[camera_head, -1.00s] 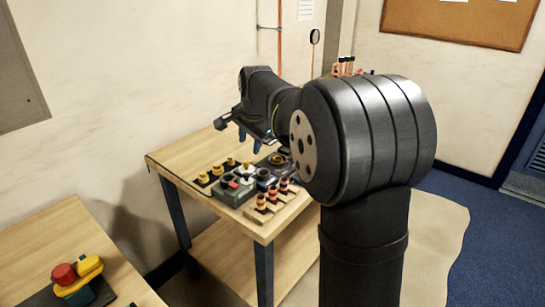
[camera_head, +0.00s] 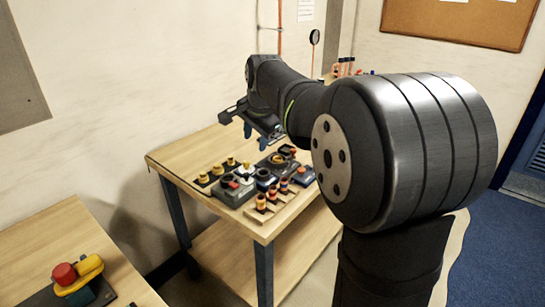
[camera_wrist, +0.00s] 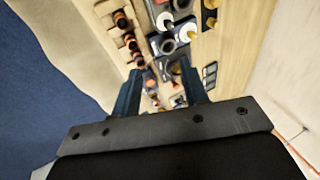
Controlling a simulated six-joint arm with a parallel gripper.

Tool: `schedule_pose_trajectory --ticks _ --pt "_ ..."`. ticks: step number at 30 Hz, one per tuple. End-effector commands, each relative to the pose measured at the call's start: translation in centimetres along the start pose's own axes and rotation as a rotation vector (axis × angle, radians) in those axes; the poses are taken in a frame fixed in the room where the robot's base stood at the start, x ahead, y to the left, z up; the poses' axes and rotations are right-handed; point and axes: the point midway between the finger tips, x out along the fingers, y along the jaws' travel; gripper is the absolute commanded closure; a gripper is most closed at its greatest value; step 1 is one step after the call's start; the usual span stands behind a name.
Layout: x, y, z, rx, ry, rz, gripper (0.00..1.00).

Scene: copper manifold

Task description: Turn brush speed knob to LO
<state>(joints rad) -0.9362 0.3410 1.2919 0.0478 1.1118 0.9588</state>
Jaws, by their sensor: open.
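My gripper (camera_head: 260,132) is open and empty above the back part of the wooden table, pointing down at the group of controls. In the wrist view its two blue fingers (camera_wrist: 160,85) stand apart, with controls showing between and beyond them. A dark unit with a round dial (camera_head: 277,160) sits below and right of the gripper in the head view. A grey box with round controls (camera_head: 233,190) is nearer the front. Labels are too small to read, so I cannot tell which control is the brush speed knob or where it points.
The wooden table (camera_head: 180,155) carries several yellow-topped knobs on a dark strip (camera_head: 215,172) and orange-and-black knobs on wooden blocks (camera_head: 268,203). Its left part is bare. Another table at front left holds a red-and-yellow device (camera_head: 78,275). A wall stands behind.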

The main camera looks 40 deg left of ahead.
Motion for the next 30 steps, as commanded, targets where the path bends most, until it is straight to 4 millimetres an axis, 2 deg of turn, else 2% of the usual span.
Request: schedule_pose_trajectory --ticks 9,15,21,30 --pt "-2.3 5.2 1.9 0.001 0.001 0.0 0.59" --pt "-3.0 7.5 3.0 0.0 0.0 -0.001 0.59" --pt "-3.3 8.5 3.5 0.0 0.0 -0.001 0.59" --pt "-3.3 8.6 3.5 0.0 0.0 -0.001 0.59"
